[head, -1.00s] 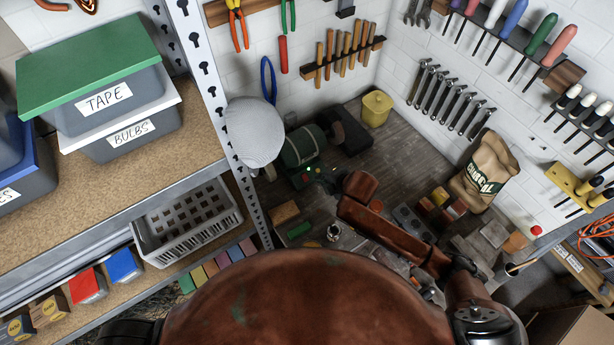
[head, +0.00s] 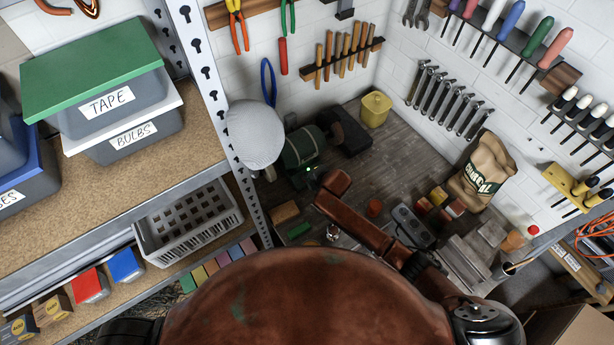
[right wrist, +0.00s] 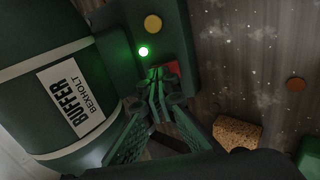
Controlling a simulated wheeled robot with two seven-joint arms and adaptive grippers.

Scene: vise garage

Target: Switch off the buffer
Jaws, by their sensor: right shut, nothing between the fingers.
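The buffer (head: 303,148) is a dark green bench machine at the back of the workbench, with a pale round wheel (head: 254,134) near its left end. My left gripper is not in view.
On the bench (head: 362,168) are a yellow canister (head: 376,108), an orange round piece (head: 375,207), a grey block with holes (head: 412,225) and a charcoal bag (head: 483,172). A metal shelf post (head: 215,100) and grey basket (head: 188,222) stand at left. Tools hang on the walls.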

